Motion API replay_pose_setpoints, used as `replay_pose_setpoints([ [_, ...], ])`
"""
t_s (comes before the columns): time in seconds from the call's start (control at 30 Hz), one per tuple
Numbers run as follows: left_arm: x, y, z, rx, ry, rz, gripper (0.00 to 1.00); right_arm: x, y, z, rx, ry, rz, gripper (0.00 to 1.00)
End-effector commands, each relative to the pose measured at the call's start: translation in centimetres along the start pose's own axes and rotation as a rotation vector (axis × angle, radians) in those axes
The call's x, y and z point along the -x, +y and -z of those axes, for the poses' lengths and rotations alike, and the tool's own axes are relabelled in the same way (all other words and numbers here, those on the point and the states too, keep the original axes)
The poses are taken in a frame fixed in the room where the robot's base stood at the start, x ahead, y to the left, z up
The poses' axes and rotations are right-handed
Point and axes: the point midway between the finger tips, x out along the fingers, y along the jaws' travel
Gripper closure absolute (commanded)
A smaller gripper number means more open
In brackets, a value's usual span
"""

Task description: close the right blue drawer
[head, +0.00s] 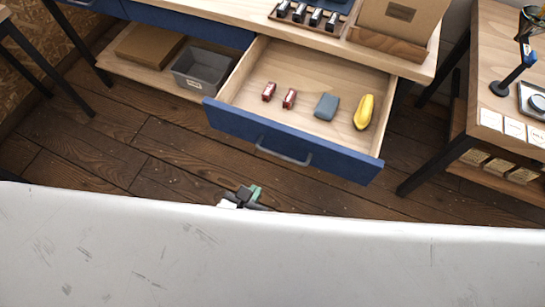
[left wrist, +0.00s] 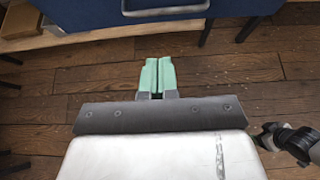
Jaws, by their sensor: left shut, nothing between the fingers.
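The right blue drawer (head: 350,161) is pulled far out from under the wooden table in the head view. Its grey bar handle (head: 284,154) is on the front. The front's lower part (left wrist: 95,15) and the handle (left wrist: 165,11) show at the top of the left wrist view. My left gripper (head: 252,193) is low in front of the drawer, apart from it, and partly hidden by my white body. Its green fingers (left wrist: 158,75) are shut and empty, pointing toward the drawer front below the handle. My right gripper's fingers do not show.
The drawer holds two small red items (head: 279,95), a grey-blue block (head: 326,106) and a yellow item (head: 363,112). Another blue drawer front (head: 190,25) is flush at left. A grey bin (head: 203,72) sits on the lower shelf. A side table (head: 490,65) stands at right.

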Motion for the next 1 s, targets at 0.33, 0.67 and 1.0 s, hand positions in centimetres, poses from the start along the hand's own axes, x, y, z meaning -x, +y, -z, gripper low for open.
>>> replay_pose_setpoints([
  [0.33, -7.5, 0.1, 0.0, 0.004, 0.000, -0.003, 1.00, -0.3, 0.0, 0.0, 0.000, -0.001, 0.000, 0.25],
  [0.67, -11.7, 0.1, -1.0, 0.005, 0.002, -0.002, 1.00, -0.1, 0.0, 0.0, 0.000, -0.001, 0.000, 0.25],
  [1.0, -12.1, 0.1, -1.1, 0.005, 0.002, -0.001, 1.00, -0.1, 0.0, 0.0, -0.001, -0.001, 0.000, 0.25],
])
